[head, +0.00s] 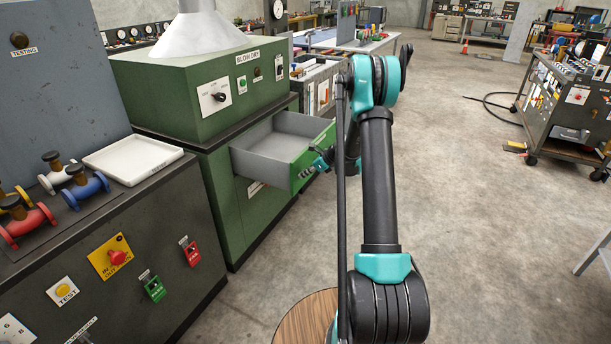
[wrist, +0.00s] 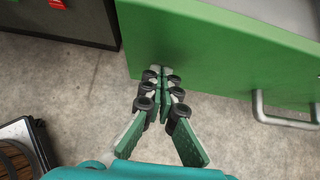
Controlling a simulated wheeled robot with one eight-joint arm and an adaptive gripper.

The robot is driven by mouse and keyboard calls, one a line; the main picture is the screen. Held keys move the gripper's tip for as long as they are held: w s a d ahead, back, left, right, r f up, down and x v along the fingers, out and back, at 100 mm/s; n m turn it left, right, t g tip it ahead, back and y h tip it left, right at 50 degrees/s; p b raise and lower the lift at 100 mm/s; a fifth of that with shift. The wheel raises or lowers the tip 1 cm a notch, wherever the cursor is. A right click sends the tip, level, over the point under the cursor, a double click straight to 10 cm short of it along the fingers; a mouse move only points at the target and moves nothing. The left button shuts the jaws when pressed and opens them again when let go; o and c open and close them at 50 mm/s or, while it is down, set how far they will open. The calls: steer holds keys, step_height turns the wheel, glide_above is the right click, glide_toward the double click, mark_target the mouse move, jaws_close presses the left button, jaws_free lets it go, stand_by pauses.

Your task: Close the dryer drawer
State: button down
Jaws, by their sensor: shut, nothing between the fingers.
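The dryer drawer (head: 283,142) sticks out of the green dryer cabinet (head: 178,88), pulled open, with a grey inside that looks empty. Its green front panel (wrist: 215,50) fills the upper part of the wrist view, and its metal handle (wrist: 285,120) shows at the right there. My gripper (wrist: 162,72) is shut and empty. Its fingertips are at the front panel's lower edge, left of the handle; I cannot tell whether they touch it. In the head view my gripper (head: 322,160) is beside the drawer front, partly hidden by my arm.
A grey bench (head: 100,255) with a white tray (head: 133,158) and several coloured flanged spools (head: 88,188) stands at the left. A wheeled tool cart (head: 570,110) stands at the right, with a cable on the floor. The concrete floor (head: 480,220) between is mostly clear.

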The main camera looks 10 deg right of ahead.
mark_target(244, 155)
steer(key=w+a, duration=0.6)
steer(key=a, duration=0.2)
steer(key=w+a, duration=0.6)
steer(key=a, duration=0.3)
steer(key=w+a, duration=0.6)
steer(key=a, duration=0.2)
steer(key=shift+w+a, duration=0.35)
steer(key=shift+a, duration=0.05)
steer(key=shift+w+a, duration=0.1)
steer(key=shift+a, duration=0.05)
steer(key=shift+a+r, duration=0.1)
